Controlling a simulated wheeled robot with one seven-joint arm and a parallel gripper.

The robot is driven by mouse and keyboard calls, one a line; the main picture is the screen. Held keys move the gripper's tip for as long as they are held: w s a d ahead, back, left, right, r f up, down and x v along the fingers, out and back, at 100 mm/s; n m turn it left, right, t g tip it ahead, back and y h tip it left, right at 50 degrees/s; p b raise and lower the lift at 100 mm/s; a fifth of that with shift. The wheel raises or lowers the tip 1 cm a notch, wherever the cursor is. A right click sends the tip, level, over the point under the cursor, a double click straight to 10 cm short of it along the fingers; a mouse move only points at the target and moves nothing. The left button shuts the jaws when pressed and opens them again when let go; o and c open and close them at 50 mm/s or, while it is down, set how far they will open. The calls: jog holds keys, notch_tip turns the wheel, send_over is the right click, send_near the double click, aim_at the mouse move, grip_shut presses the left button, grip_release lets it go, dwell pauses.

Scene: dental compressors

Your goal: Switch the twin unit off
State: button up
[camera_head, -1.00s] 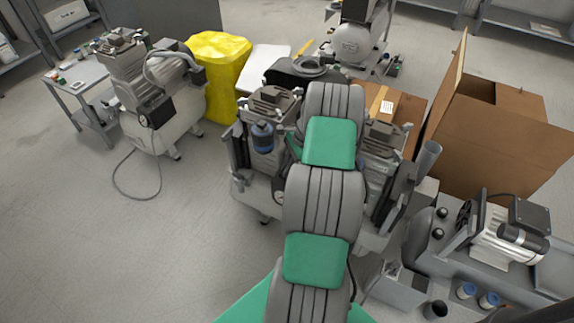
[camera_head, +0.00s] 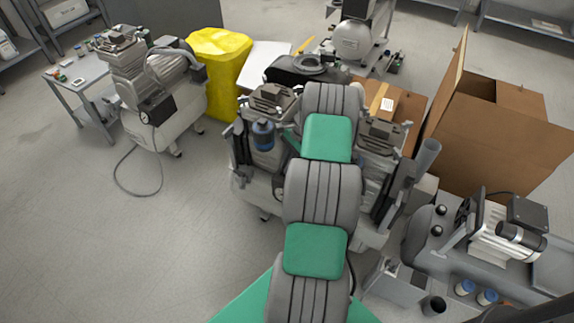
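The twin unit (camera_head: 262,190) is a grey compressor in the middle of the head view, with one motor head (camera_head: 272,104) on the left and another (camera_head: 383,138) on the right. A blue-topped canister (camera_head: 263,136) sits at its left front. My grey and green arm reaches forward over its middle and hides much of it. My gripper is not visible; it lies beyond or below the far end of the arm. I cannot make out a switch on the unit or its position.
Another compressor (camera_head: 165,110) with a trailing cable stands at left, beside a yellow-covered object (camera_head: 218,70). An open cardboard box (camera_head: 500,140) stands at right, behind a horizontal-tank compressor (camera_head: 500,235). A further compressor (camera_head: 355,42) is behind. The floor at left front is clear.

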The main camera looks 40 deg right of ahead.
jog(key=o, duration=0.4)
jog(key=shift+c, duration=0.2)
jog(key=p+v, duration=0.1)
jog(key=v, duration=0.6)
jog(key=shift+d+r+p, duration=0.2)
jog(key=shift+r+p, duration=0.15)
